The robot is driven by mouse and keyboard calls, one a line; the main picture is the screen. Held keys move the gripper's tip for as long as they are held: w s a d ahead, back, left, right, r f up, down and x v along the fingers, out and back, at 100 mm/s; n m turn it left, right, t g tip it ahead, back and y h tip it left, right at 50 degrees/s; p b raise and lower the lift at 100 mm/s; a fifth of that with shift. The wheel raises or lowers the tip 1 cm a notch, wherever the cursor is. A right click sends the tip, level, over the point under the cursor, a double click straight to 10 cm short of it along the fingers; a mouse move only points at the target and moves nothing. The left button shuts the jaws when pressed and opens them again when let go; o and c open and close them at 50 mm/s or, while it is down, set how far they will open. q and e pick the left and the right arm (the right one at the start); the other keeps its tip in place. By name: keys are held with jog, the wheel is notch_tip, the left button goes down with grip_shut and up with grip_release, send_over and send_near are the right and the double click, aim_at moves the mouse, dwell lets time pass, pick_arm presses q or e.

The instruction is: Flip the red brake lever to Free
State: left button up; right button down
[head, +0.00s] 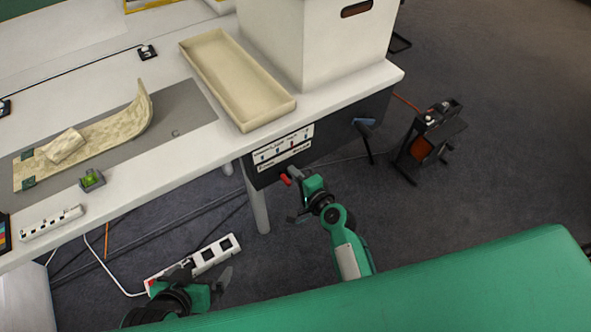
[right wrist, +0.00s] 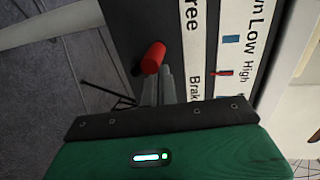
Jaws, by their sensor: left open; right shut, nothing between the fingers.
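The red brake lever (head: 286,180) sticks out below the label plate on the dark box under the table edge. In the right wrist view its red knob (right wrist: 153,57) lies beside the "Free" and "Brake" lettering; I cannot tell which setting it is at. My right gripper (head: 296,184) is shut and empty, with its fingertips (right wrist: 160,80) right at the knob; whether they touch it is unclear. My left gripper (head: 212,281) is open and empty, low at the front left, well away from the lever.
The label plate (right wrist: 232,50) carries small blue and red marks. A table leg (head: 259,208) stands left of my right gripper. A power strip (head: 205,257) lies on the floor near my left gripper. A dark device (head: 430,140) stands on the floor at right. A tray (head: 215,60) and white box (head: 320,45) are on the table.

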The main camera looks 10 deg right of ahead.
pick_arm(q)
jog(key=shift+f, duration=0.1)
pick_arm(e)
jog(key=s+d, duration=0.4)
jog(key=s, duration=0.2)
jog(key=shift+d, duration=0.2)
jog(key=shift+w, duration=0.1)
dwell(0.4)
